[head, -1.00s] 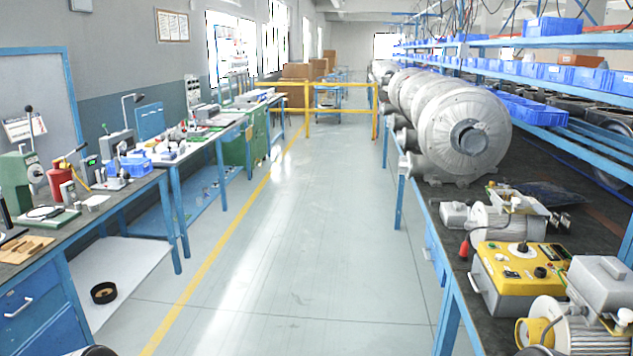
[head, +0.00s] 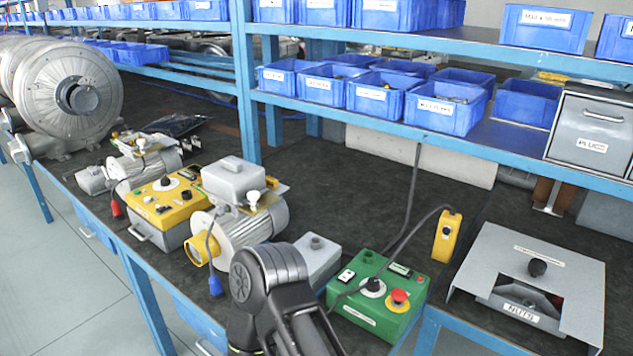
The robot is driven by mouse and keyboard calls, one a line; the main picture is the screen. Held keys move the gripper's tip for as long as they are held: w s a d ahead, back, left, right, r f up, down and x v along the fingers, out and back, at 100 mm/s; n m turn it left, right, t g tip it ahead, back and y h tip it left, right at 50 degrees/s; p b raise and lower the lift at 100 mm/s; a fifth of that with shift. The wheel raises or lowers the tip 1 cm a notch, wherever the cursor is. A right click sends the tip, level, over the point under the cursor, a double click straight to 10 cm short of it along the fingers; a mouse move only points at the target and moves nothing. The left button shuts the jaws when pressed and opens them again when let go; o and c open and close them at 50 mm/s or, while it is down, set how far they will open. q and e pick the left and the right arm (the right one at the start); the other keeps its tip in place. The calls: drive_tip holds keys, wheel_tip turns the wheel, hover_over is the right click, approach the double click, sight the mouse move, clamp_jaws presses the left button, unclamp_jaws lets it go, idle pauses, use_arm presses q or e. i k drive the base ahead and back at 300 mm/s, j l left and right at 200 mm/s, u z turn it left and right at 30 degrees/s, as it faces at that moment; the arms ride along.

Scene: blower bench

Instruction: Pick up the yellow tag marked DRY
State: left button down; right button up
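I cannot make out a yellow tag marked DRY in the head view. A yellow-topped control box (head: 167,200) stands on the dark bench, and a yellow hand-held control box (head: 447,237) on a black cable stands farther right; I can read no DRY on either. A dark link of one of my arms rises at the bottom centre and covers part of the bench's front. Neither of my grippers shows in this view.
A motor (head: 240,225) with a grey box on top stands beside the yellow-topped box. A green control box (head: 378,295) with a red button sits right of my arm. A grey hood (head: 530,275) labelled NUTS is at the right. Labelled blue bins (head: 325,88) line the shelf above.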

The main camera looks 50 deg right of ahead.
sight(271, 183)
drive_tip(key=l+z, duration=0.1)
drive_tip(key=z, duration=1.3)
drive_tip(key=j+z, duration=0.1)
drive_tip(key=z, duration=0.35)
drive_tip(key=i+j+z, duration=0.1)
drive_tip(key=z, duration=0.3)
drive_tip(key=j+z, duration=0.15)
drive_tip(key=z, duration=0.3)
drive_tip(key=j+z, duration=0.15)
drive_tip(key=z, duration=0.3)
drive_tip(key=k+j+z, duration=0.1)
drive_tip(key=j+z, duration=0.15)
drive_tip(key=j, duration=0.15)
drive_tip(key=k+j+z, duration=0.2)
drive_tip(key=j, duration=0.25)
drive_tip(key=k+j+z, duration=0.1)
drive_tip(key=j+z, duration=0.15)
drive_tip(key=k+j+z, duration=0.2)
drive_tip(key=j, duration=0.3)
drive_tip(key=k+j, duration=0.2)
drive_tip(key=j, duration=0.15)
drive_tip(key=k+j, duration=0.2)
drive_tip(key=j, duration=0.2)
